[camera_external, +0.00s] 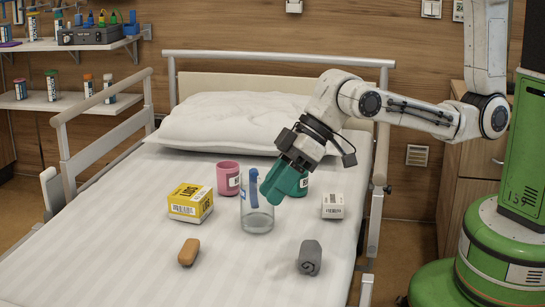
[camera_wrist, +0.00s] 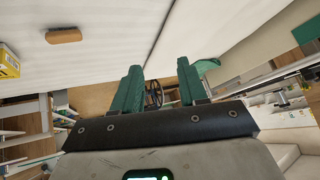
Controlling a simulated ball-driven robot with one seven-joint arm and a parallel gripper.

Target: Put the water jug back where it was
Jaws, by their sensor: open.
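A clear glass jug (camera_external: 257,216) with a blue upright strip on it stands on the bed, near the middle, in the external view. My gripper (camera_external: 272,194) has teal fingers and reaches down from the upper right to just right of the jug's upper part. I cannot tell whether they touch. In the wrist view my gripper (camera_wrist: 158,80) is open, with nothing held between its fingers. The jug cannot be made out there.
Around the jug on the bed (camera_external: 130,262) are a pink cup (camera_external: 228,175), a green cup (camera_external: 303,184), a yellow box (camera_external: 188,204), a small white box (camera_external: 332,207), a brown bar (camera_external: 188,252) and a grey roll (camera_external: 310,258). The bed's front middle is clear.

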